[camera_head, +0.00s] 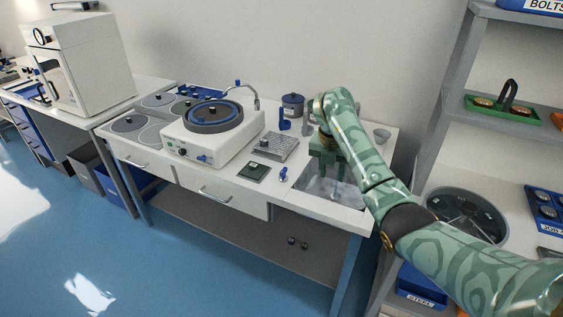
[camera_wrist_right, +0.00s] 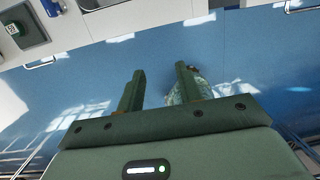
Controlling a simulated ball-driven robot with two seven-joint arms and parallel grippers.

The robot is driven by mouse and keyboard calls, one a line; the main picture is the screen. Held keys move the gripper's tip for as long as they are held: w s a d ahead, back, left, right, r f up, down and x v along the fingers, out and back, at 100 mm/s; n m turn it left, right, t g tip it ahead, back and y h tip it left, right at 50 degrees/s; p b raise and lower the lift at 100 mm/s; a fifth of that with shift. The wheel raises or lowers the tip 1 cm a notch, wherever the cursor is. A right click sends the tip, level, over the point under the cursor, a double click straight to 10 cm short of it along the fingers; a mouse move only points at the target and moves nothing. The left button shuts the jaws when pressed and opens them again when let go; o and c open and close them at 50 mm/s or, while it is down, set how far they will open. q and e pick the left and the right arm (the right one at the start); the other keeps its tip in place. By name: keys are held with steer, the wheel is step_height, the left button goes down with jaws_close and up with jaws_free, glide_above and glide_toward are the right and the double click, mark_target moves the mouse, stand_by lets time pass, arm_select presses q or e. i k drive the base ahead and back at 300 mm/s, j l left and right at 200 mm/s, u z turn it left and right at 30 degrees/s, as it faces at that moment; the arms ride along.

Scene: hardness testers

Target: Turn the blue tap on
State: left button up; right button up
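I cannot tell for sure which piece is the blue tap. A curved grey pipe with a small blue part (camera_head: 238,84) rises over the grinder's wheel. A small upright blue piece (camera_head: 284,120) stands at the back of the counter, left of my right arm. My right gripper (camera_head: 326,170) is over the sink (camera_head: 345,190) at the counter's right, and the arm hides the area behind it. In the wrist view, my right gripper's fingers (camera_wrist_right: 160,88) stand apart with nothing held, the blue floor showing behind them. My left gripper is not in view.
A white grinder (camera_head: 210,135) stands on the counter, left of a grey ridged plate (camera_head: 276,146). A dark square pad (camera_head: 253,172) and a small blue-and-white item (camera_head: 283,174) lie near the front edge. Grey shelving (camera_head: 450,75) stands close on the right.

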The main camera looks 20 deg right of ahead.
mark_target(283, 174)
steer(key=i, duration=0.85)
